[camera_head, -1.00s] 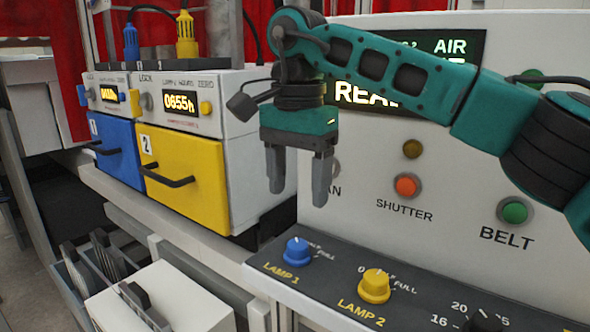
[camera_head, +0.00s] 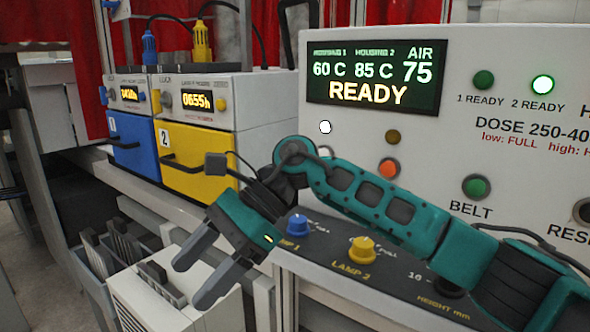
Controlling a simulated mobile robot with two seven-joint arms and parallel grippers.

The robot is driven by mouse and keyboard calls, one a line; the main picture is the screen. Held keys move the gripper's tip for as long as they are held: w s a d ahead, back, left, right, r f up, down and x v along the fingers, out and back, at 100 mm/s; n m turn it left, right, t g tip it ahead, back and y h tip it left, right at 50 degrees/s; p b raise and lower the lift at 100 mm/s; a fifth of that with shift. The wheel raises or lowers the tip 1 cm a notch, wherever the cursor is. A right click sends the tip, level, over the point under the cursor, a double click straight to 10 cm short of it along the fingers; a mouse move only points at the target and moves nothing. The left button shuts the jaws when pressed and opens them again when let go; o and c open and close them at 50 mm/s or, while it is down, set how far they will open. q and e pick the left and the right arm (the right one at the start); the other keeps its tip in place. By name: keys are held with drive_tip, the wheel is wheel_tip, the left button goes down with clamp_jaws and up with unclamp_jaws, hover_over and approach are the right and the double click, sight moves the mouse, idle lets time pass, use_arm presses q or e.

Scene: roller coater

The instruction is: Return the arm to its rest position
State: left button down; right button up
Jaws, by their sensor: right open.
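My right arm comes in from the right edge and crosses in front of the control panel. Its gripper (camera_head: 203,277) points down and to the left, in front of the sloped knob console, with its two fingers apart and nothing between them. The white control panel (camera_head: 545,75) has a display (camera_head: 375,77) that reads READY, with 60 C, 85 C and AIR 75. The green 2 READY lamp (camera_head: 543,85) is lit. My left gripper is not in view.
Blue (camera_head: 360,0) is not told apart here; a blue knob (camera_head: 297,224) and a yellow knob (camera_head: 362,250) sit on the console close to my arm. Blue drawer (camera_head: 135,150) and yellow drawer (camera_head: 200,155) units stand left. A white box (camera_head: 215,312) is below the gripper.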

drive_tip(key=w+d+f+n+t+y, duration=0.25)
drive_tip(key=d+f+n+t, duration=0.45)
drive_tip(key=n+t, duration=0.55)
drive_tip(key=w+d+f+n+t+y, duration=0.1)
drive_tip(key=w+d+f+n+t, duration=0.2)
drive_tip(key=d+f+n+t, duration=0.7)
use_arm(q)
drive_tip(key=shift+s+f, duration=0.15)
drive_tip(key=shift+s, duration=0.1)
use_arm(e)
drive_tip(key=s+d+f+m+g+h, duration=0.3)
drive_tip(key=s+d+f+m+h, duration=0.2)
drive_tip(key=s+f, duration=0.3)
drive_tip(key=s+d+f+m+g+h, duration=0.3)
drive_tip(key=s+d+f+m+h, duration=0.2)
drive_tip(key=s+d+f, duration=0.3)
wheel_tip(320, 180, down, 3)
drive_tip(key=shift+s+r, duration=0.1)
drive_tip(key=shift+s, duration=0.35)
drive_tip(key=shift+a, duration=0.1)
